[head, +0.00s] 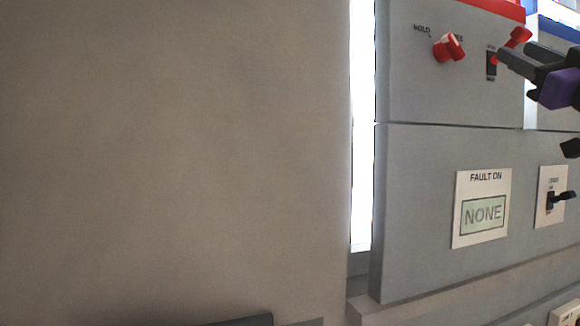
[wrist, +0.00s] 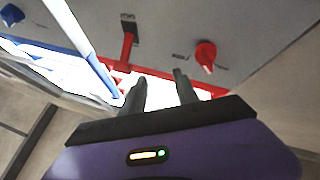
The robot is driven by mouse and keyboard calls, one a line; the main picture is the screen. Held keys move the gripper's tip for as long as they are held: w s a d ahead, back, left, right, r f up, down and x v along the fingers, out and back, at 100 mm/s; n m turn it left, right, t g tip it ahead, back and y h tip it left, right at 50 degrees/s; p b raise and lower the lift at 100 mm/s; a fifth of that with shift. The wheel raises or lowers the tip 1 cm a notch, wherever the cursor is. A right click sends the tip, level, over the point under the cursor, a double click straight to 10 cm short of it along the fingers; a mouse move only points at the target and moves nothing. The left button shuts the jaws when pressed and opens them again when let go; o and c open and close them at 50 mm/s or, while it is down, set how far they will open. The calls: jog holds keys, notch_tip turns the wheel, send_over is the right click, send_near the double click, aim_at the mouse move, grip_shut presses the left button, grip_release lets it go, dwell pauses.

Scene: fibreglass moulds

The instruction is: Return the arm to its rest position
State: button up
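My gripper (head: 517,53) is at the upper right in the head view, in front of the grey panel (head: 420,85). In the wrist view its two dark fingers (wrist: 160,85) stand apart with nothing between them. A red lever (head: 518,37) in a dark slot is beside the fingertips in the head view; it also shows in the wrist view (wrist: 127,48), apart from the fingers in the picture. A red knob (head: 448,47) is left of the lever; the wrist view shows it too (wrist: 205,54). Most of my arm is out of view.
Below is a grey panel with a "FAULT ON" display (head: 483,215) reading NONE and a black toggle switch (head: 562,197). A large plain beige surface (head: 175,150) fills the left. A pale blue bar (wrist: 82,45) crosses the wrist view's left side, near a blue knob (wrist: 12,14).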

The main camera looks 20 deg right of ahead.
notch_tip(320, 180, down, 20)
jog(key=w+a+m+g+h, duration=0.1)
jog(key=w+m+h, duration=0.2)
jog(key=m+h, duration=0.15)
jog(key=s+a+f+m+g, duration=0.1)
jog(key=s+a+f, duration=0.15)
jog(key=f, duration=0.45)
jog(key=s+a+f+m, duration=0.1)
jog(key=a+f, duration=0.3)
jog(key=f, duration=0.3)
jog(key=s+a+f+m+g, duration=0.1)
jog(key=a+f, duration=0.2)
jog(key=f, duration=0.4)
jog(key=s+a+f+n+g+y+b, duration=0.1)
jog(key=s+a+f+y, duration=0.1)
jog(key=s+a+f, duration=0.45)
jog(key=s+a+f+n+y, duration=0.2)
jog(key=s+a+f, duration=0.3)
jog(key=f, duration=0.3)
jog(key=s+a+f+n+g+y, duration=0.1)
jog(key=s+a+f+g+y, duration=0.1)
jog(key=s+a+f, duration=0.3)
jog(key=s+a+f+n+g+y, duration=0.2)
jog(key=s+a+f, duration=0.3)
jog(key=s, duration=0.9)
notch_tip(320, 180, down, 4)
jog(key=shift+s+r+g+y, duration=0.2)
jog(key=shift+s+g+y, duration=0.05)
jog(key=shift+g+y, duration=0.65)
